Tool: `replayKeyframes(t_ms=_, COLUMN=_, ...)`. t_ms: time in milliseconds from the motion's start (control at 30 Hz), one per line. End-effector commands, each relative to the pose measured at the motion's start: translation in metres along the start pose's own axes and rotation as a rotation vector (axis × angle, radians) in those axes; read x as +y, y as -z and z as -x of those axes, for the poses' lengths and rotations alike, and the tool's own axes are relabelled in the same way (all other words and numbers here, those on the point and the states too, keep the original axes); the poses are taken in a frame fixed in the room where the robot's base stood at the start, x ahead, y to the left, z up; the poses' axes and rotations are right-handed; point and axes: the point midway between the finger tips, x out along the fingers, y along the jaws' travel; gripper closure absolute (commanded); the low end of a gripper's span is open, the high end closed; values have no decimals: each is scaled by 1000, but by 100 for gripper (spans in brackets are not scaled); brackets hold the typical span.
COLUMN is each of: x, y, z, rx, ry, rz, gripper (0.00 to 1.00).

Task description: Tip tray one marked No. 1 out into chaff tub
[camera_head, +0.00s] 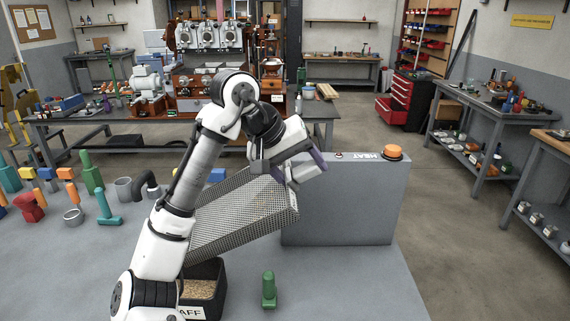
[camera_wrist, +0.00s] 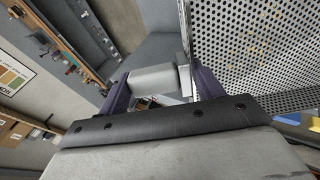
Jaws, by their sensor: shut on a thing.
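My gripper (camera_head: 288,178) is shut on the end of a perforated metal tray (camera_head: 235,215), at the tray's upper right. The tray is held in the air, tilted, its lower left end above or near the chaff tub. No number shows on it. In the wrist view, the tray's perforated wall (camera_wrist: 255,45) fills the right side, and a pale block sits between the fingers of my gripper (camera_wrist: 152,85). The dark chaff tub (camera_head: 218,272) stands on the bench below, with tan material inside and a label ending "AFF". My arm hides part of both tub and tray.
A grey box marked HEAT (camera_head: 350,200) with an orange knob (camera_head: 393,152) stands right of the tray. Several coloured fittings cover the bench's left side. The bench's front right is clear.

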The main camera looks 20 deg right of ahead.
Motion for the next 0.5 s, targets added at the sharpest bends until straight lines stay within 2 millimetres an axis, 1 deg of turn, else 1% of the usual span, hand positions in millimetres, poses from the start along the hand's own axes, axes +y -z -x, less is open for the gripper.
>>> replayKeyframes(t_ms=33, x=1, y=0, z=-8, rx=-9, ry=24, rz=-2, gripper=70)
replayKeyframes(t_ms=200, x=7, y=2, z=-32, rx=-40, ry=101, rz=-2, gripper=70)
replayKeyframes(t_ms=500, x=-8, y=-4, z=-73, rx=-99, ry=229, rz=-1, gripper=70)
